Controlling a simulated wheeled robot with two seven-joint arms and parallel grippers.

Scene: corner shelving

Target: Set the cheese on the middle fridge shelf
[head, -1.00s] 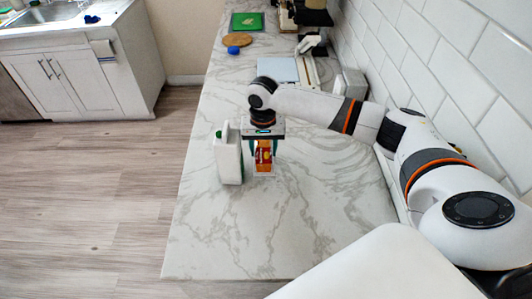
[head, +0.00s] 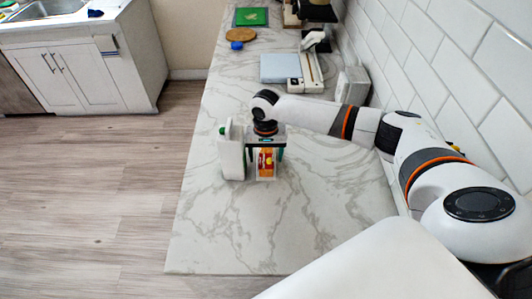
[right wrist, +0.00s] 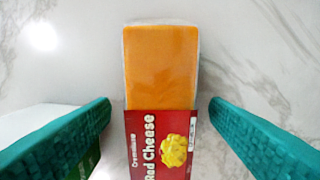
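The cheese (head: 265,163), an orange block with a red label, is on the marble counter beside a white carton. In the right wrist view the cheese (right wrist: 162,70) shows its orange face and the red "Red Cheese" label, between the fingers. My right gripper (head: 265,155) is over the cheese, pointing down. Its teal fingers (right wrist: 160,108) are open, one on each side, with a visible gap to the cheese on both sides. My left gripper is not in view. No fridge or fridge shelf is in view.
The white carton (head: 231,152) with a green cap stands close to the left of my right gripper. Farther back are a grey scale-like board (head: 279,68), a blue item (head: 237,45), a round wooden board (head: 238,34) and a green board (head: 251,16). The front counter is clear.

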